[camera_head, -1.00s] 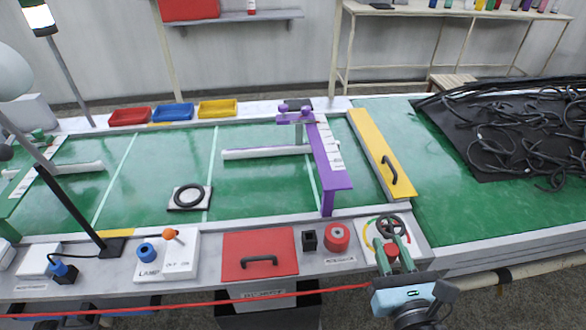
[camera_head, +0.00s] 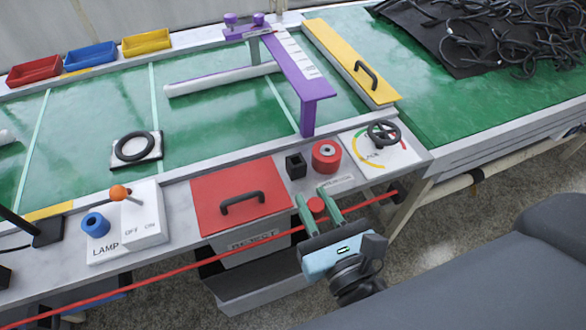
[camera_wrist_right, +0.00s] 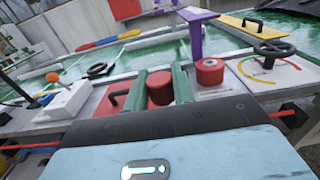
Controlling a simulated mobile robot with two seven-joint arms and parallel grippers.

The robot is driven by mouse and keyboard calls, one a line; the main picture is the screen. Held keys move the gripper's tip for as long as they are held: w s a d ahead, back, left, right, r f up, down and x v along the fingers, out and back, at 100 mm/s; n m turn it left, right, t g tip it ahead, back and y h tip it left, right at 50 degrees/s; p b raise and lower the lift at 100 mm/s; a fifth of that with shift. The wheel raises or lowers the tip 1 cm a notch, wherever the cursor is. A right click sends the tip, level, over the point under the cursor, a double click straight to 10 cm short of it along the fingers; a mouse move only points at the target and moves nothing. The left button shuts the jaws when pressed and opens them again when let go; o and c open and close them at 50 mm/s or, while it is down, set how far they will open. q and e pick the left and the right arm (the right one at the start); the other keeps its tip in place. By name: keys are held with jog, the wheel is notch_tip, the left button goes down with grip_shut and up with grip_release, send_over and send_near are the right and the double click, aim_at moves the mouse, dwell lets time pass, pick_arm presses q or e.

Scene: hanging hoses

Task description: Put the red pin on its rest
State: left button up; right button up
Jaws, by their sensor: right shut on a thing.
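My right gripper (camera_head: 313,195) is shut on the red pin (camera_head: 316,206), just in front of the bench's front edge. In the right wrist view the pin (camera_wrist_right: 160,88) sits between the two green fingers, its round red end showing. A small black square block (camera_head: 296,165) and a red cylinder with a grey centre (camera_head: 326,156) stand side by side on the front ledge, beyond the fingertips. The red cylinder also shows in the wrist view (camera_wrist_right: 210,73). I cannot tell for sure which one is the pin's rest. My left gripper is not in view.
A red lid with a black handle (camera_head: 240,195) lies left of the gripper. A handwheel (camera_head: 384,134) on a dial plate stands to the right. A red cord (camera_head: 180,269) runs along the bench front. The purple gate (camera_head: 306,90) stands behind.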

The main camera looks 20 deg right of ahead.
jog(key=w+f, duration=0.1)
jog(key=w, duration=0.4)
jog(key=w+d+f+b, duration=0.1)
jog(key=w+f, duration=0.1)
jog(key=w, duration=0.3)
jog(key=w+d+f, duration=0.1)
jog(key=w+f, duration=0.1)
jog(key=w, duration=0.3)
jog(key=shift+w+d, duration=0.2)
jog(key=shift+w, duration=0.1)
jog(key=shift+f, duration=0.15)
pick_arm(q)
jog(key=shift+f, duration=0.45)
pick_arm(e)
jog(key=shift+f+b, duration=0.15)
jog(key=shift+b, duration=0.15)
jog(key=o, duration=0.8)
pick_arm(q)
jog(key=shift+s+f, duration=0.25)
pick_arm(e)
jog(key=shift+o, duration=0.9)
